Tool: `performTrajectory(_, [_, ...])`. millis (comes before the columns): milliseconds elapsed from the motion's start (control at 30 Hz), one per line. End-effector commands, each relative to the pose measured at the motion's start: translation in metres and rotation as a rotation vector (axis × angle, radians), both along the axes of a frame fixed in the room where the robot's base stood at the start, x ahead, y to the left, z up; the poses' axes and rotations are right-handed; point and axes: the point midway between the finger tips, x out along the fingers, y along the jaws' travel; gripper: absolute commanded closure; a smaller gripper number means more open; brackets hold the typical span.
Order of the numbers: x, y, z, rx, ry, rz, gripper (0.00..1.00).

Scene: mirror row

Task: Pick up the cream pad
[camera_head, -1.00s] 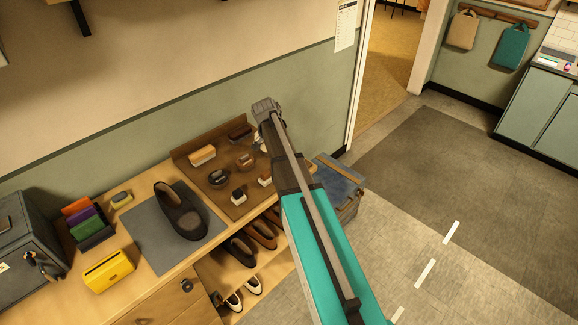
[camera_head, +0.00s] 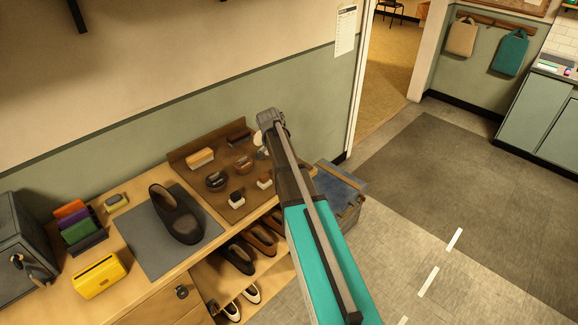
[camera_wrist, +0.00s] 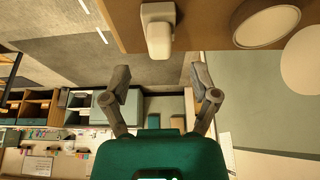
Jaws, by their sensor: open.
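The cream pad (camera_head: 260,139) looks like a pale round piece at the back right of the brown board, partly hidden behind my arm in the head view.
The brown board (camera_head: 222,175) bears several brushes and tins. A dark shoe (camera_head: 177,215) lies on a grey mat (camera_head: 140,245) to the left. The wall is behind the bench.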

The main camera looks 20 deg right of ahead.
Motion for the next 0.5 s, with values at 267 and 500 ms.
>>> performTrajectory(267, [0.001,-0.001,-0.005,0.000,0.000,0.000,0.23])
performTrajectory(500, [0.003,-0.007,-0.022,0.000,0.000,0.000,0.23])
